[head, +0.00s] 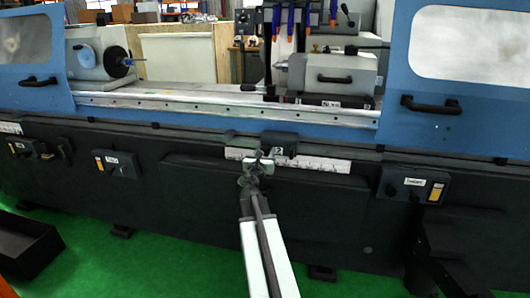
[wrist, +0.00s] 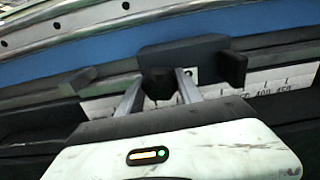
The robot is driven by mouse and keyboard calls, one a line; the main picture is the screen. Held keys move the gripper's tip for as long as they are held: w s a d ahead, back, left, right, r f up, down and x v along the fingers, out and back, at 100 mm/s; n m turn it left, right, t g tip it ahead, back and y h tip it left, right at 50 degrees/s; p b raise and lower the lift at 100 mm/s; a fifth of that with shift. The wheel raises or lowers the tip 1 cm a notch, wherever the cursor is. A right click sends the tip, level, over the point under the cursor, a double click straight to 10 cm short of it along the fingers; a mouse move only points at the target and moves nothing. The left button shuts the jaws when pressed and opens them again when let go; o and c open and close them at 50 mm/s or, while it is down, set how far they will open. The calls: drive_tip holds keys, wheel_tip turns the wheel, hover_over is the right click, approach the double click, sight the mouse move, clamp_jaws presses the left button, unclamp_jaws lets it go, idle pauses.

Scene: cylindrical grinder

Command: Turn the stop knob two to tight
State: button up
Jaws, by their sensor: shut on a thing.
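Stop knob two (wrist: 158,84) is a small black knob on the front of a dark stop block (wrist: 185,50) in the wrist view. My gripper (wrist: 159,88) has its two grey fingers on either side of the knob and is shut on it. In the head view my gripper (head: 261,158) reaches the machine's front rail at the middle, just left of a small label with a 2 (head: 278,151). The stop block also shows there (head: 280,141). The knob is hard to make out in the head view. Its turn angle cannot be told.
A white measuring scale (head: 320,164) runs along the rail behind the stop block. Black control boxes (head: 118,163) and (head: 413,187) stick out at left and right. Blue sliding doors with black handles (head: 431,105) stand above. A dark bin (head: 28,248) sits on the green floor.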

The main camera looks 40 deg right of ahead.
drive_tip(key=m, duration=0.4)
drive_tip(key=shift+m, duration=0.3)
drive_tip(key=m, duration=0.3)
drive_tip(key=shift+m, duration=0.3)
drive_tip(key=m, duration=0.4)
drive_tip(key=shift+s+a+m, duration=0.1)
drive_tip(key=shift+m, duration=1.8)
drive_tip(key=o, duration=1.4)
drive_tip(key=shift+a, duration=0.1)
